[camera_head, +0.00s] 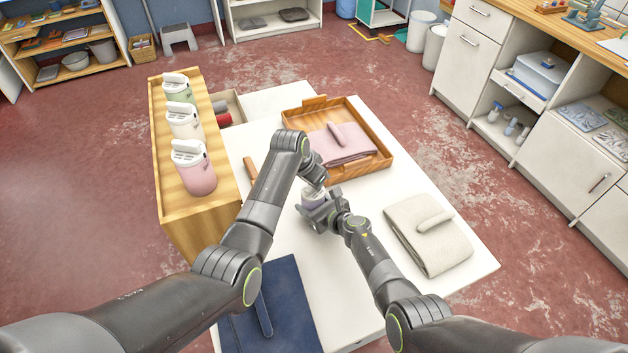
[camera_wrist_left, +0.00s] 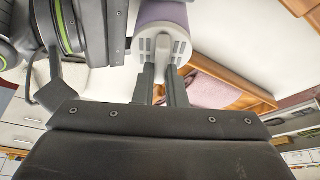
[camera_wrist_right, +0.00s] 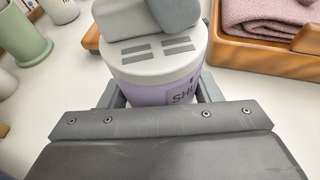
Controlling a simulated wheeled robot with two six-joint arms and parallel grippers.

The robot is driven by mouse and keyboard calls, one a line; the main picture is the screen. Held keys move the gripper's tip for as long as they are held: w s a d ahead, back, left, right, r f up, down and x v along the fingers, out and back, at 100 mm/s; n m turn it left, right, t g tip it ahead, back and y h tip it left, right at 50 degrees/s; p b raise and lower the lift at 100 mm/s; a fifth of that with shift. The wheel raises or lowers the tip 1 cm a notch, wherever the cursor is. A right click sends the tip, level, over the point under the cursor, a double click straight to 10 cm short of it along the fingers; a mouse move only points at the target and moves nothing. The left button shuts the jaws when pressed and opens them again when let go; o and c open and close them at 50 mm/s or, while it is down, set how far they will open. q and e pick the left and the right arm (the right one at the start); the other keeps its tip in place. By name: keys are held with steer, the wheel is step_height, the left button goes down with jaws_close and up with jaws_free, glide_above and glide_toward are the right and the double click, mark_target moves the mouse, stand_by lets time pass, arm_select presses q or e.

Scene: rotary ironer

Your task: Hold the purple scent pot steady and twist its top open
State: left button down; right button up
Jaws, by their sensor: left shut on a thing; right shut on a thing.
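The purple scent pot (camera_head: 313,196) stands on the white table, mostly covered by my two grippers in the head view. In the right wrist view its purple body (camera_wrist_right: 150,95) bears partly hidden dark lettering. My right gripper (camera_head: 320,212) is shut around this body from the side, one finger on each flank. The pale slotted top (camera_wrist_right: 155,62) sits on the body and carries a raised grip. My left gripper (camera_head: 317,183) comes from above, shut on the grip of the top; its fingers show in the left wrist view (camera_wrist_left: 165,82). I cannot tell whether the top has turned.
A wooden stand (camera_head: 170,205) at the left holds green (camera_head: 179,90), white (camera_head: 184,122) and pink (camera_head: 195,172) pots. A wooden tray (camera_head: 370,172) with a folded pink cloth lies behind. Beige (camera_head: 425,240) and navy (camera_head: 270,315) cloths lie at right and front.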

arm_select(q)
steer(key=shift+n+t+y, duration=0.3)
steer(key=shift+n, duration=0.8)
steer(key=shift+a, duration=0.1)
steer(key=c, duration=1.5)
jaws_free()
steer(key=shift+o, duration=0.2)
steer(key=v, duration=1.2)
